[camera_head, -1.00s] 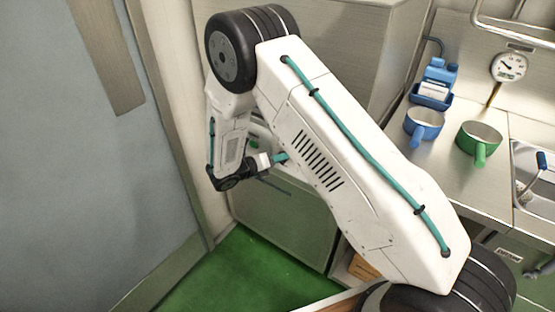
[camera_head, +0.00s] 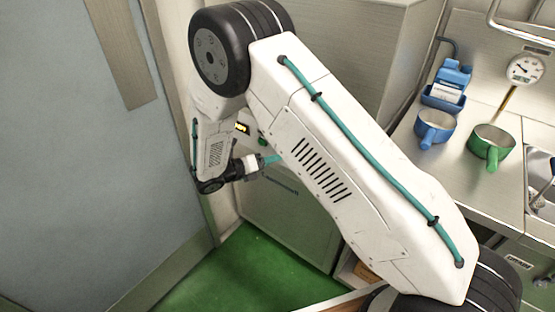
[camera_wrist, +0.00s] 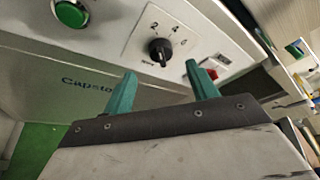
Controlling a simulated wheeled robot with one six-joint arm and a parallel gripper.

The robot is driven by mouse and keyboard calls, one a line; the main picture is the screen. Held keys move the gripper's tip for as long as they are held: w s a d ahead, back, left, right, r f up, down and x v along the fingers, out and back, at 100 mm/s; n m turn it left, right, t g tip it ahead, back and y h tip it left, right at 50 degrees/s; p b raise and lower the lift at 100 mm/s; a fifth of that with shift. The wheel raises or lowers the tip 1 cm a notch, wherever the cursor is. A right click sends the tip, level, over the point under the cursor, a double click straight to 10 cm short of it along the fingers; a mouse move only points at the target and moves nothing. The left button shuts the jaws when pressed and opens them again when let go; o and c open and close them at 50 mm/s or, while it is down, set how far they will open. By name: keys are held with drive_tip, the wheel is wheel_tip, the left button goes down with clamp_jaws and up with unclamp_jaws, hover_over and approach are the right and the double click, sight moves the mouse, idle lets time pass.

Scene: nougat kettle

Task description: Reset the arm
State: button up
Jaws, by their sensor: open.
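My gripper (camera_wrist: 163,92) shows in the wrist view with its two teal fingers apart and nothing between them. Beyond the fingers is a pale appliance panel with a black knob (camera_wrist: 160,50), a green round button (camera_wrist: 71,13) and a red switch (camera_wrist: 211,68). In the head view my white arm is folded across the middle. A teal fingertip (camera_head: 271,160) shows just left of the big arm link, and the rest of the gripper is mostly hidden there.
At the right, a steel counter (camera_head: 451,185) holds a blue pot (camera_head: 434,127), a green pot (camera_head: 491,143) and a blue holder (camera_head: 446,92). A gauge (camera_head: 525,69) and a sink (camera_head: 541,188) are beside them. A grey-blue door (camera_head: 75,170) stands at left. Green floor (camera_head: 247,272) is clear.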

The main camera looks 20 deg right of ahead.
drive_tip(key=shift+s+a, duration=0.1)
drive_tip(key=shift+a, duration=0.15)
idle(0.3)
drive_tip(key=s+d+r+m+g+y, duration=0.1)
drive_tip(key=s+d+r+m+y, duration=0.2)
drive_tip(key=s+r+m, duration=0.6)
drive_tip(key=s+d+r+m+g+y, duration=0.1)
drive_tip(key=s+d+r+m+y, duration=0.3)
drive_tip(key=s+r+m, duration=0.6)
drive_tip(key=s+d+r+m+g+y, duration=0.1)
drive_tip(key=s+d+r+m+y, duration=0.3)
drive_tip(key=s, duration=1.3)
drive_tip(key=shift+s+r+m+g+y, duration=0.3)
drive_tip(key=shift+r+m+y, duration=1.2)
drive_tip(key=shift+r+m, duration=2.2)
